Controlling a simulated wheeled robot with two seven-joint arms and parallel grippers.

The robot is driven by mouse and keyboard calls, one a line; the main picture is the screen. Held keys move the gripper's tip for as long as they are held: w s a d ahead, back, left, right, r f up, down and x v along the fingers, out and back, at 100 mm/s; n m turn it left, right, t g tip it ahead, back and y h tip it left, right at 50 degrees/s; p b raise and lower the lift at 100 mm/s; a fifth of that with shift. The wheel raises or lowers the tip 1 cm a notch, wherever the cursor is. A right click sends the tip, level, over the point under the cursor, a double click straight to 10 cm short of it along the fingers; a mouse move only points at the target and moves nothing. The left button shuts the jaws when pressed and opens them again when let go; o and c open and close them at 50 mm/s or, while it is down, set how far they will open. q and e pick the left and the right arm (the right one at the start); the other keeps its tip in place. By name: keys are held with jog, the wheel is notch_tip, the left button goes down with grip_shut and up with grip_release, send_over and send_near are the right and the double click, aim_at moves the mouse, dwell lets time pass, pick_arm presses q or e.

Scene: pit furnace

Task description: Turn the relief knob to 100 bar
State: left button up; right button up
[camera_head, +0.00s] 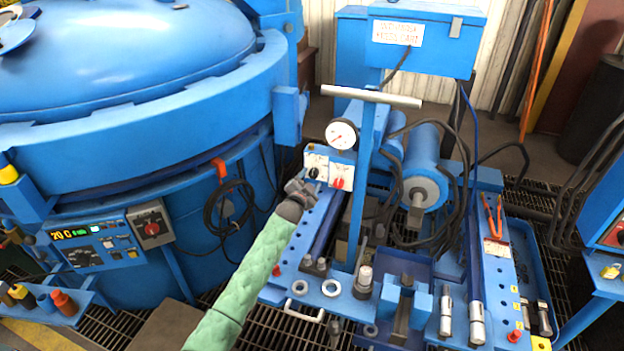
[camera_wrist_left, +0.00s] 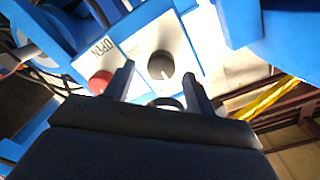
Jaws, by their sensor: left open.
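A small white panel on the blue hydraulic bench carries a black knob (camera_head: 313,172) and a red knob (camera_head: 338,183). I cannot read which one is the relief knob. A round white pressure gauge (camera_head: 342,134) stands just above them; its scale is too small to read. My left gripper (camera_head: 301,188) is open, just in front of the black knob. In the left wrist view the dark knob (camera_wrist_left: 160,65) appears between the tips of my left gripper (camera_wrist_left: 158,72); contact is not clear. The red knob (camera_wrist_left: 100,82) is beside the left finger, near the word OPEN. My right gripper is out of view.
A large blue furnace (camera_head: 180,130) stands left, with a lit control box (camera_head: 92,246) on its side. A T-handled bar (camera_head: 372,96) rises right of the knobs. A blue cylinder (camera_head: 420,165) and cables lie behind it. Fittings stand on the bench front.

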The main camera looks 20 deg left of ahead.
pick_arm(q)
jog(key=s, duration=0.2)
jog(key=s+b, duration=0.1)
jog(key=s, duration=0.2)
jog(key=shift+a+r, duration=0.1)
jog(key=shift+a, duration=0.1)
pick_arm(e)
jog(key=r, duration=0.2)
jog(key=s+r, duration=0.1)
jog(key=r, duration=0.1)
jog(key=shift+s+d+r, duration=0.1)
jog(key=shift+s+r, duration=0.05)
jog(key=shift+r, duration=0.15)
pick_arm(q)
jog(key=s+d+f+n+g, duration=0.2)
jog(key=s+d+f+g, duration=0.2)
jog(key=s, duration=1.5)
jog(key=s+d+f+n+g, duration=0.3)
jog(key=s+d+f+g, duration=0.1)
jog(key=s, duration=1.5)
jog(key=s+d+f+n+g, duration=0.2)
jog(key=s+d+f+g, duration=0.2)
jog(key=s, duration=1.5)
notch_tip(320, 180, down, 3)
jog(key=g, duration=0.4)
jog(key=shift+s+d+r, duration=0.2)
jog(key=shift+s+d, duration=0.05)
jog(key=shift+d, duration=0.05)
